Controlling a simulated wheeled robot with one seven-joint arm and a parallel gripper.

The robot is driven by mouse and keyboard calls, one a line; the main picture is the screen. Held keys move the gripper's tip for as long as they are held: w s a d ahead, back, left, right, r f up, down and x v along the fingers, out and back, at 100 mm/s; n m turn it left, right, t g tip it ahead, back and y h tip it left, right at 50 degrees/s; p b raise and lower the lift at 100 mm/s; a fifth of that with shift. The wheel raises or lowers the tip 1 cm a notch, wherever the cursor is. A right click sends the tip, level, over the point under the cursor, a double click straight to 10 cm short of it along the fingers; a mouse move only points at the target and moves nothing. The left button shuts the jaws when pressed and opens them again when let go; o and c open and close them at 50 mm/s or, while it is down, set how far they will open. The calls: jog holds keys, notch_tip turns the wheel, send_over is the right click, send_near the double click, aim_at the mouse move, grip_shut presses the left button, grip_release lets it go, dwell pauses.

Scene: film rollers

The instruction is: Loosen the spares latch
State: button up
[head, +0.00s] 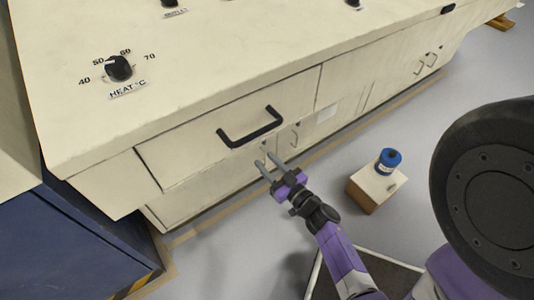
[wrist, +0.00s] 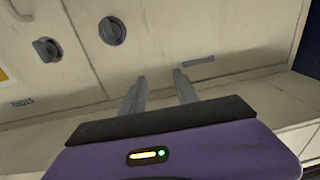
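The right latch (wrist: 112,30) and the left latch (wrist: 47,49) are both above and left of my fingertips. A small label (wrist: 198,60) on the right panel is too blurred to read, so I cannot tell which latch is the spares one. My gripper (wrist: 159,75) is open and empty, its two grey fingers apart. In the head view my gripper (head: 264,159) is just below the drawer's black handle, close to the cabinet front.
The black drawer handle (head: 250,127) sticks out above my gripper. A small box (head: 377,186) with a blue spool (head: 388,161) on it stands on the floor to the right. A blue cabinet (head: 75,245) is at lower left. The floor between is clear.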

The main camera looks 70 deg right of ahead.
jog(key=d+f+h+b, duration=0.1)
jog(key=d+f+b, duration=0.2)
jog(key=d+f, duration=0.5)
jog(key=w+d+r+m+b, duration=0.1)
jog(key=w+d+r+b, duration=0.1)
jog(key=w+d, duration=0.3)
jog(key=shift+w+d+g+b, duration=0.35)
jog(key=shift+d+g+b, duration=0.05)
jog(key=shift+d+b, duration=0.1)
grip_shut()
